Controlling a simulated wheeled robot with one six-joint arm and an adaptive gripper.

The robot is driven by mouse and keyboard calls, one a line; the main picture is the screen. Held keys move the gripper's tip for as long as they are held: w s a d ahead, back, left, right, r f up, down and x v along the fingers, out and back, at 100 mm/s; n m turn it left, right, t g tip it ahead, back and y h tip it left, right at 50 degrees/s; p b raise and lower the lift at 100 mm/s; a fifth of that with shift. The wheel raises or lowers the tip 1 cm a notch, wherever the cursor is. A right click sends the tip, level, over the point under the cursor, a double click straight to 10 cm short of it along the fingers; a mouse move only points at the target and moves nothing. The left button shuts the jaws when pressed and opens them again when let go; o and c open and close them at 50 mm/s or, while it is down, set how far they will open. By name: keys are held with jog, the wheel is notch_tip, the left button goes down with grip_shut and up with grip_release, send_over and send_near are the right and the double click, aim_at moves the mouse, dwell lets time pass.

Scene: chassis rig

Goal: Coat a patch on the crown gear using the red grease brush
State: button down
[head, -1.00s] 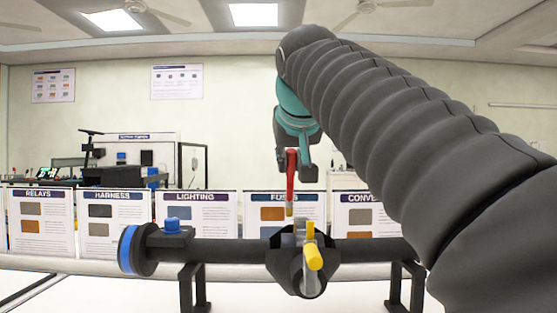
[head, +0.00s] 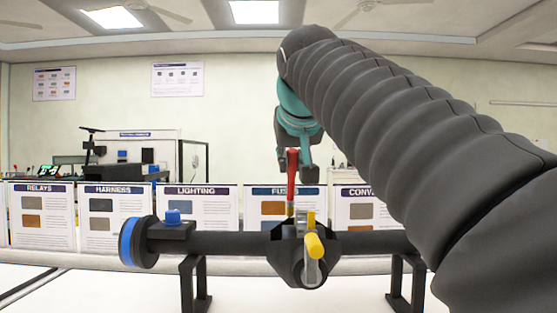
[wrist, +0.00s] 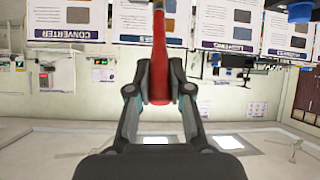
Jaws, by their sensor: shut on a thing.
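My gripper (head: 297,168) is shut on the red grease brush (head: 292,178), which hangs upright with its tip down. The wrist view shows both fingers (wrist: 160,92) closed around the red handle (wrist: 160,62). The brush tip appears at the top of the dark central housing (head: 285,247) on the axle; I cannot tell whether it touches anything. A narrow grey part with a yellow piece (head: 314,246) sits at the housing's front. The crown gear is not clearly distinguishable there.
The axle tube (head: 228,243) runs across on black stands (head: 193,284). My arm covers the right side.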

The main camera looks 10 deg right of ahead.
jog(key=shift+f+b, duration=0.6)
jog(key=shift+f, duration=0.2)
jog(key=shift+d, duration=0.1)
dwell(0.4)
jog(key=d, duration=0.2)
jog(key=s+d, duration=0.1)
jog(key=d, duration=0.2)
jog(key=shift+s+d+r+p, duration=0.1)
jog(key=shift+d+r+p, duration=0.05)
jog(key=shift+p, duration=0.15)
dwell(0.3)
